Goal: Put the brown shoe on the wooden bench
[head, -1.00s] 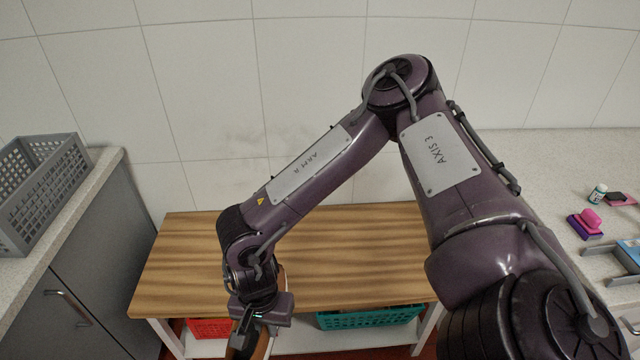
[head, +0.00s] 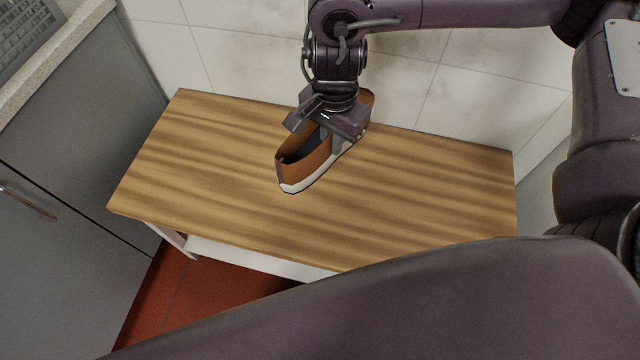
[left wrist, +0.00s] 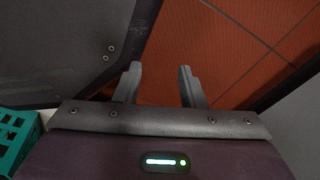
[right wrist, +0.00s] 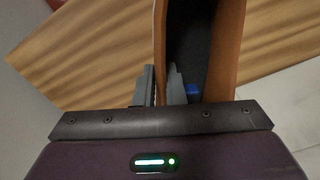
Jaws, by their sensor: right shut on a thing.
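The brown shoe (head: 308,167), with a white sole and dark inside, is over the middle of the wooden bench (head: 430,195). It is roughly upright, and I cannot tell whether its sole touches the top. My right gripper (head: 332,142) is above the shoe, shut on its side wall. In the right wrist view the gripper's fingers (right wrist: 163,80) pinch the wall of the shoe (right wrist: 229,45), with the bench (right wrist: 95,65) behind. In the left wrist view my left gripper (left wrist: 159,75) is open and empty, away from the shoe.
The bench top around the shoe is clear. A grey cabinet (head: 70,170) stands to the left, with a grey crate (head: 25,40) on its counter. A tiled wall (head: 490,95) is behind the bench. A teal basket (left wrist: 15,150) shows near the left gripper.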

